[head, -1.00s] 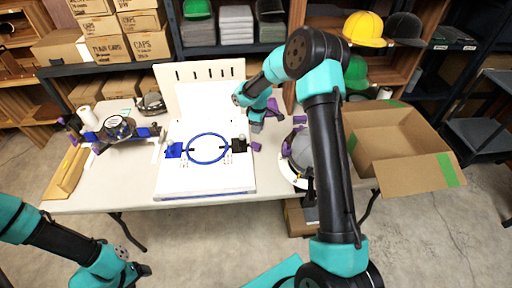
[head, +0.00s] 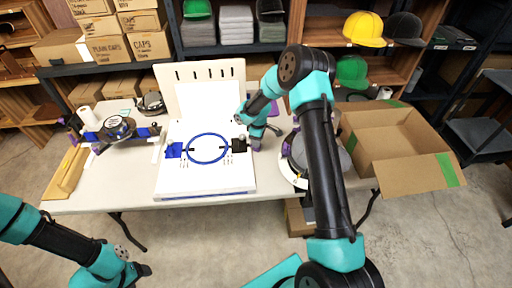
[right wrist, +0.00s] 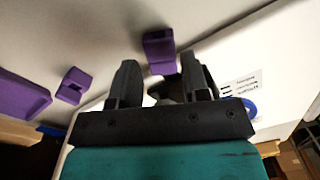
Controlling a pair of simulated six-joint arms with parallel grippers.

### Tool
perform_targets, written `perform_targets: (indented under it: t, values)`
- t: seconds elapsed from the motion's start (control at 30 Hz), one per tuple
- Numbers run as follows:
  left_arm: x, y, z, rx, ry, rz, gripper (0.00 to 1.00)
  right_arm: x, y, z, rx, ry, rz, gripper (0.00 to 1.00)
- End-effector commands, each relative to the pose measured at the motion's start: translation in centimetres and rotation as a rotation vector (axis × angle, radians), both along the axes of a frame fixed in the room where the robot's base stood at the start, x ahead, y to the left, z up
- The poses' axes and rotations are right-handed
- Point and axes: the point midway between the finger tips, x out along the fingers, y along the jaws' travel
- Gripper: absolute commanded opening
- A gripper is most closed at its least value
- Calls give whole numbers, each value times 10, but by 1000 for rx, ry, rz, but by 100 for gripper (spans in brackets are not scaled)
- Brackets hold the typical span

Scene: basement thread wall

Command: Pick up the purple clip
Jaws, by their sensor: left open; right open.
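A small purple clip (right wrist: 159,47) shows in the right wrist view, just beyond and between the fingertips of my right gripper (right wrist: 160,62). The two dark fingers stand apart, and I cannot tell whether either touches the clip. In the head view my right gripper (head: 256,143) is low over the table at the right edge of the white board (head: 205,186), and its arm hides the clip. A second purple clip (right wrist: 73,85) and a longer purple piece (right wrist: 20,97) lie to the left in the right wrist view. My left gripper (head: 136,271) is open, in front of the table.
A blue ring (head: 208,163) lies on the board between a blue block (head: 174,150) and a black one. A grey cap on a round white-rimmed stand is at the right, partly behind my right arm. An open cardboard box (head: 435,175) stands at the table's right end.

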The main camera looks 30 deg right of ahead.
Motion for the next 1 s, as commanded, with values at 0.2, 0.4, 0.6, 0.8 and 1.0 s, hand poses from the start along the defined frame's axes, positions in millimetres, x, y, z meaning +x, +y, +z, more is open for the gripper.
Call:
perform_targets:
  t: [0.2,0.4,0.6,0.8,1.0]
  values:
    - [0,0,0,0,0,0,65,-2,1,-31,1,3,1,43]
    - [0,0,0,0,0,0,65,-2,1,-41,1,-1,0,43]
    - [0,0,0,0,0,0,65,-2,1,-41,1,0,0,43]
    - [0,0,0,0,0,0,65,-2,1,-41,1,1,0,43]
    - [0,0,0,0,0,0,65,-2,1,-41,1,1,0,24]
